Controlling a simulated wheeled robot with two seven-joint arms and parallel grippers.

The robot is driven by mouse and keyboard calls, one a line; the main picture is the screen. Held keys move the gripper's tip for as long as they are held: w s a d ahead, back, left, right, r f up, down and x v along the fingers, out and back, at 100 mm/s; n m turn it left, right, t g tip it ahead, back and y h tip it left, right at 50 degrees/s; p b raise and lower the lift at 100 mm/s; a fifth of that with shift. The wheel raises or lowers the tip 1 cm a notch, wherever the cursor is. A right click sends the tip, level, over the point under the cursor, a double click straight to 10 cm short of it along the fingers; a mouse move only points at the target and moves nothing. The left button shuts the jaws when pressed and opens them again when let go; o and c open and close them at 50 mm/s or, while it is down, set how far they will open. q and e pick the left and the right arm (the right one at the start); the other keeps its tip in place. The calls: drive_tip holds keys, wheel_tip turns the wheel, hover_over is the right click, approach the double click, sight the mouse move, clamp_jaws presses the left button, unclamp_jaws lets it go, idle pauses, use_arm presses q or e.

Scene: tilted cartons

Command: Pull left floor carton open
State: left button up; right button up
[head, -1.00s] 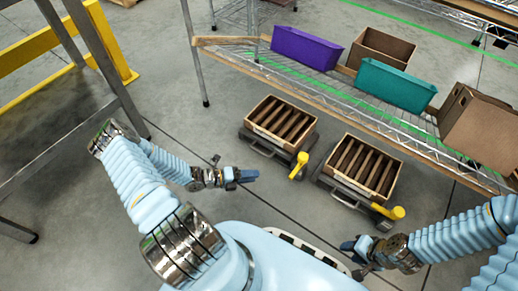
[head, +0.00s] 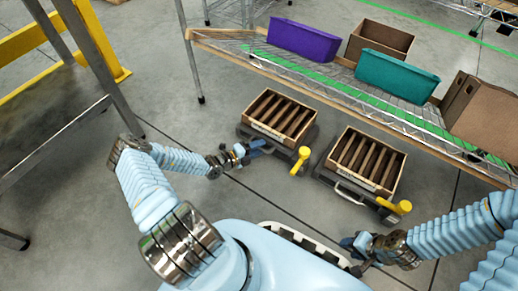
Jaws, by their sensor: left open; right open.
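The left floor carton (head: 257,104) is an open-topped wooden-walled box with several brown slats or dividers inside, sitting on a dark base with a handle bar at its front. My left gripper (head: 260,148) is open, in front of the carton's near left side, close to the handle bar; I cannot tell whether it touches. A similar right floor carton (head: 342,178) stands beside it on its own base. My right gripper (head: 350,243) is open and empty over the floor, in front of the right carton.
A wire shelf (head: 235,50) behind carries a purple bin (head: 303,40), a teal bin (head: 397,77) and brown cartons (head: 380,42). Yellow-topped posts (head: 300,160) stand at the bases' right corners. A metal table (head: 50,138) and yellow barrier (head: 100,40) are at left.

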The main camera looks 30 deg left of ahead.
use_arm(q)
drive_tip(key=shift+w+d, duration=0.15)
drive_tip(key=shift+w, duration=0.1)
clamp_jaws()
